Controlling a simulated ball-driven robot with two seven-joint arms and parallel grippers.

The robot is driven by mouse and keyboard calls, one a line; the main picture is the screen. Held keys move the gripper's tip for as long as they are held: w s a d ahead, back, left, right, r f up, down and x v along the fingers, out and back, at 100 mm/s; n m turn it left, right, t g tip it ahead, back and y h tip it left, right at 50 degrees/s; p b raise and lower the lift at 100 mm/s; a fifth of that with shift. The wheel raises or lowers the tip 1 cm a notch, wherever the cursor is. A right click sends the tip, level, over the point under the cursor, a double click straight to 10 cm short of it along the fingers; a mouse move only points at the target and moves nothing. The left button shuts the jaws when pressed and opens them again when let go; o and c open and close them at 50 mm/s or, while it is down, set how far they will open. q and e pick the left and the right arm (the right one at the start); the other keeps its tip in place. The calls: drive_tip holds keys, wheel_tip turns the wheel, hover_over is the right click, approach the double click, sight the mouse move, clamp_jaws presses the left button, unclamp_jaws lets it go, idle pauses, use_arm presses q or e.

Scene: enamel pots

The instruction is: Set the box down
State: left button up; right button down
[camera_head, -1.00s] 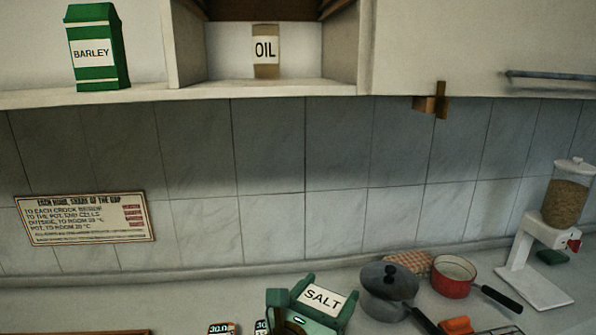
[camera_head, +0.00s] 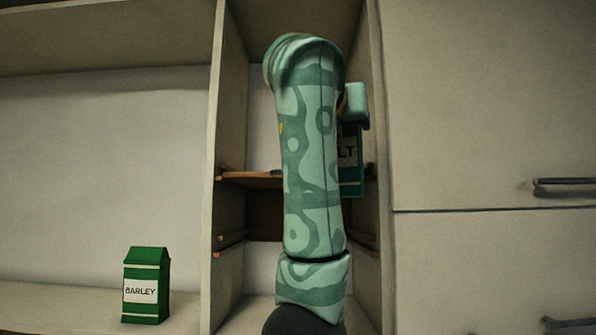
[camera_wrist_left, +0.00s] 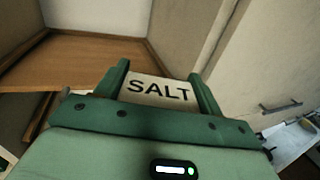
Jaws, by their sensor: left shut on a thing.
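The salt box (camera_head: 350,165) is green with a white label, partly hidden behind my left arm in the head view. In the left wrist view its SALT label (camera_wrist_left: 158,90) faces the camera between the green fingers. My left gripper (camera_wrist_left: 158,72) is shut on the box and holds it upright in front of the open cupboard bay, near its right wall. The bay's brown shelf board (camera_head: 250,176) is level with the lower part of the box in the head view; it also shows to the left of the box in the wrist view (camera_wrist_left: 85,65). I cannot tell whether the box touches it.
A green barley carton (camera_head: 146,288) stands on the left shelf, well apart. The bay's left wall (camera_head: 228,120) and closed cupboard doors with handles (camera_head: 565,187) at the right border the space. Lower rails (camera_head: 232,240) run inside the bay.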

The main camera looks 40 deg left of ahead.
use_arm(q)
drive_tip(key=s+a+r+n+g+y+p, duration=0.15)
drive_tip(key=s+a+r, duration=0.25)
drive_tip(key=r, duration=0.5)
drive_tip(key=s+a+r+n+y+p, duration=0.1)
drive_tip(key=s+a+r+y+p, duration=0.2)
drive_tip(key=r, duration=0.5)
drive_tip(key=s+a+r+n+g+p, duration=0.1)
drive_tip(key=s+a+r+p, duration=0.3)
drive_tip(key=r, duration=0.5)
drive_tip(key=w+a+f+p, duration=0.2)
drive_tip(key=w+f, duration=0.7)
drive_tip(key=f, duration=0.1)
drive_tip(key=w+a+f+p, duration=0.1)
drive_tip(key=w+a+f, duration=0.1)
drive_tip(key=w+f, duration=0.7)
drive_tip(key=shift+a+f+y+p, duration=0.3)
drive_tip(key=shift+f+y+p, duration=0.05)
drive_tip(key=shift+f, duration=0.2)
drive_tip(key=shift+g, duration=0.25)
